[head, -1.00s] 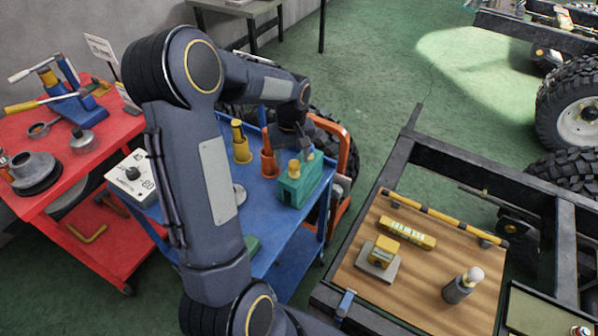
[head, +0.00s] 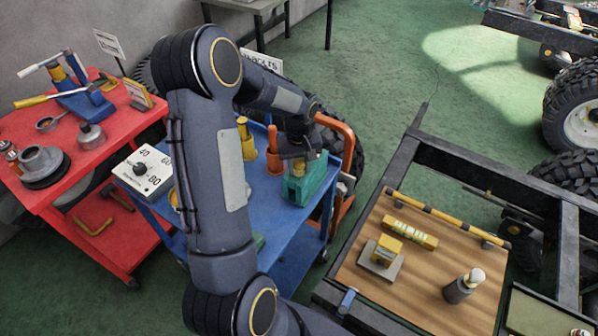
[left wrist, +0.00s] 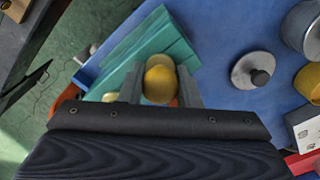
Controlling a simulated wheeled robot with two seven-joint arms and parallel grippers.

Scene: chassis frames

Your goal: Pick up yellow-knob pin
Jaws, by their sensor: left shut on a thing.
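The yellow-knob pin (left wrist: 160,79) shows in the left wrist view as a round yellow knob between my two fingers. In the head view a bit of its yellow (head: 298,167) shows just under my gripper, at the top of a green block (head: 311,187). My left gripper (head: 297,160) reaches down over that block and is shut on the knob. The left gripper also shows in the left wrist view (left wrist: 160,88), with one grey finger on each side of the knob. The pin's shaft is hidden. My right gripper is not in view.
The block stands on a blue cart (head: 270,220), beside an orange-red bottle-like piece (head: 273,150) and a yellow one (head: 245,140). A lidded metal disc (left wrist: 256,70) lies nearby. A red bench (head: 60,195) is at left. A wooden board (head: 345,270) lies on the chassis at right.

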